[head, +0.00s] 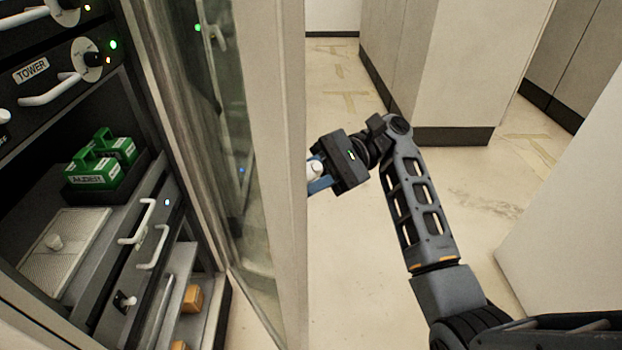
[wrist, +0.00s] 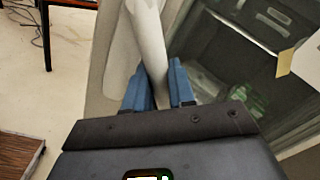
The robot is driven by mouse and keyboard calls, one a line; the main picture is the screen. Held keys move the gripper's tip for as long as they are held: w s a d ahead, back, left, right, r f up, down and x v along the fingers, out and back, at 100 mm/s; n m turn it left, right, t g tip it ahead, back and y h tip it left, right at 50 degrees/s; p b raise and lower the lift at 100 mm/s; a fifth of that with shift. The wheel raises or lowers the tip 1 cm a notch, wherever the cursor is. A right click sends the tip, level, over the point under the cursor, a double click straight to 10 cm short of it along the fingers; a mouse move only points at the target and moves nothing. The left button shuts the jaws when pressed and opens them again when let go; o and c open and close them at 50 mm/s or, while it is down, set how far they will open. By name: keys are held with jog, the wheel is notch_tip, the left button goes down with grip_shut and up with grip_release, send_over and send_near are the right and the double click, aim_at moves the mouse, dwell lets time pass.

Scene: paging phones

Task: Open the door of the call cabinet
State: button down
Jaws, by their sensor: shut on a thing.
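The call cabinet's door (head: 284,120) is a glass panel in a pale frame, and it stands swung open, with the shelves inside showing to its left. My gripper (head: 316,180) is at the right side of the door's frame, partly hidden behind its edge in the head view. In the wrist view the blue fingers (wrist: 158,88) are shut around a pale, rod-like handle (wrist: 150,45). The door's glass (wrist: 215,40) shows to the right of the handle there.
Inside the cabinet are a green-and-white box pair (head: 100,160), a drawer with white handles (head: 150,235) and a unit labelled TOWER (head: 45,75). Grey-white cabinets (head: 465,70) stand at the back right. The floor (head: 345,270) beside the door is clear. A table leg (wrist: 45,40) shows at left.

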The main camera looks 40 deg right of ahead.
jog(key=shift+w+d+r+n+g+b, duration=0.1)
jog(key=shift+d+n+g+b, duration=0.3)
jog(key=shift+d+b, duration=1)
jog(key=shift+a, duration=0.2)
grip_release()
jog(key=d+b, duration=0.5)
jog(key=d, duration=0.4)
jog(key=shift+b, duration=0.4)
jog(key=shift+s, duration=0.2)
dwell(0.4)
